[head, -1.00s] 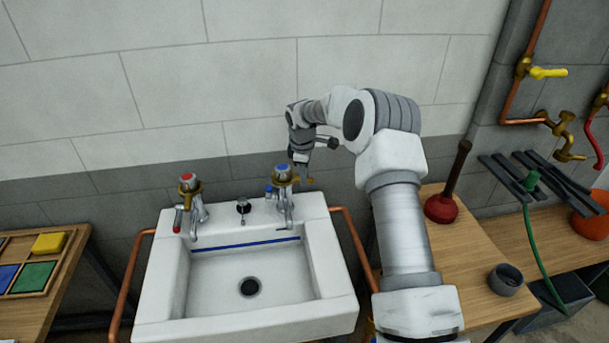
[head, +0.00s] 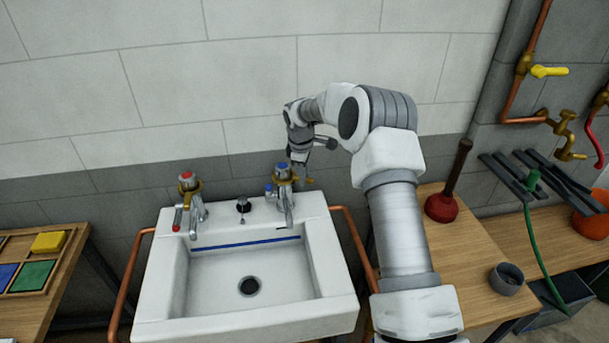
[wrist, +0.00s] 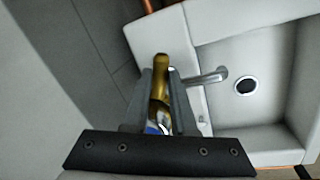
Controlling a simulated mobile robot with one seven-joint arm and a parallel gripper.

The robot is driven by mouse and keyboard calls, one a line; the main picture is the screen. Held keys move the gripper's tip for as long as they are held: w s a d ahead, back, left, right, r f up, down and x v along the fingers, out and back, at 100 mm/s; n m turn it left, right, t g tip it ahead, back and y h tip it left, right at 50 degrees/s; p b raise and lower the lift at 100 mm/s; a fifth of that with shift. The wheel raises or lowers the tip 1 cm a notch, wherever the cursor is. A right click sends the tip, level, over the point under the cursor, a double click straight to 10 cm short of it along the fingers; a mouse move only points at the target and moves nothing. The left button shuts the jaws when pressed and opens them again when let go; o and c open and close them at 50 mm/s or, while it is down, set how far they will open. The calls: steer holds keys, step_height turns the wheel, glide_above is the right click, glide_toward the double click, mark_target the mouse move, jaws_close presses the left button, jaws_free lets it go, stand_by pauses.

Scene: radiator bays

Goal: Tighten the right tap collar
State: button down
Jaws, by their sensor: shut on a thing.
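The right tap (head: 286,196) has a blue top and stands at the back right of the white sink. Its brass collar (head: 282,175) sits just under the blue top, with a lug sticking out to the right. My gripper (head: 301,176) points down at the tap's right side. In the wrist view, my gripper (wrist: 162,98) has one finger on each side of the brass lug of the collar (wrist: 161,68) and is shut on it. The fingers hide part of the tap body; its spout (wrist: 208,78) shows to the right.
The left tap (head: 190,203), with a red top and its own brass collar, stands on the sink (head: 160,300). A plunger (head: 442,207) and a grey cup (head: 506,279) stand on the bench at right. The wall is close behind the taps.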

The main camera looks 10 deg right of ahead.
mark_target(291, 183)
steer(key=shift+s+a+m+g+h+b, duration=0.25)
steer(key=shift+s+a+m, duration=0.4)
steer(key=shift+m, duration=0.95)
steer(key=shift+s+a+m+g+h+b, duration=0.15)
steer(key=shift+s+a+m+b, duration=0.45)
steer(key=shift+m, duration=1)
steer(key=shift+s+a+m+g+h+b, duration=0.15)
steer(key=shift+s+a+m+g, duration=0.2)
steer(key=shift+a+m, duration=0.9)
steer(key=shift+a+m+g, duration=0.15)
steer(key=shift+a+m, duration=0.15)
steer(key=shift+m, duration=0.7)
steer(key=shift+a+m+g, duration=0.1)
steer(key=shift+a+m, duration=0.15)
steer(key=shift+m, duration=0.7)
steer(key=shift+a, duration=0.1)
steer(key=c, duration=0.7)
jaws_free()
steer(key=shift+c, duration=0.2)
steer(key=shift+r, duration=0.1)
steer(key=a+r+p, duration=0.1)
steer(key=a+r, duration=0.2)
steer(key=r, duration=1.4)
steer(key=shift+a+p, duration=0.2)
steer(key=shift+p, duration=0.15)
